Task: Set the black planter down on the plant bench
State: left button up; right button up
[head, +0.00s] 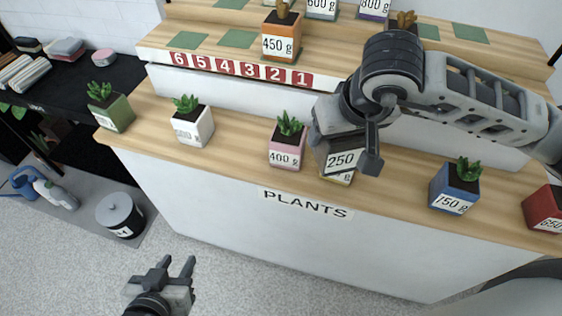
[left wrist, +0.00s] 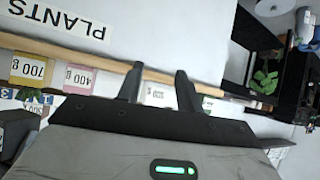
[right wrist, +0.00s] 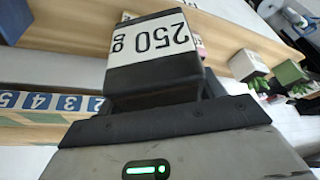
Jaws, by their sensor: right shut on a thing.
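The black planter marked 250 g (head: 340,158) is in my right gripper (head: 345,143), in front of a yellow planter (head: 340,178) that it mostly hides in the head view. The black planter fills the upper middle of the right wrist view (right wrist: 150,60). I cannot tell its gap from the wood. The plant bench (head: 240,132) has a wooden top and a white front reading PLANTS. My left gripper (head: 176,272) is open and empty, low in front of the bench; its fingers show in the left wrist view (left wrist: 158,88).
Green (head: 113,112), white (head: 193,126), pink (head: 285,152), blue (head: 454,190) and red (head: 545,208) planters stand along the bench. A raised numbered shelf (head: 190,40) behind holds an orange planter (head: 282,36) and others. Bare wood lies between white and pink.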

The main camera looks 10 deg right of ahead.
aim_at(492, 207)
jog(key=u, duration=1.25)
jog(key=k, duration=0.85)
jog(key=z, duration=1.85)
jog(key=i, duration=0.5)
jog(key=u, duration=0.05)
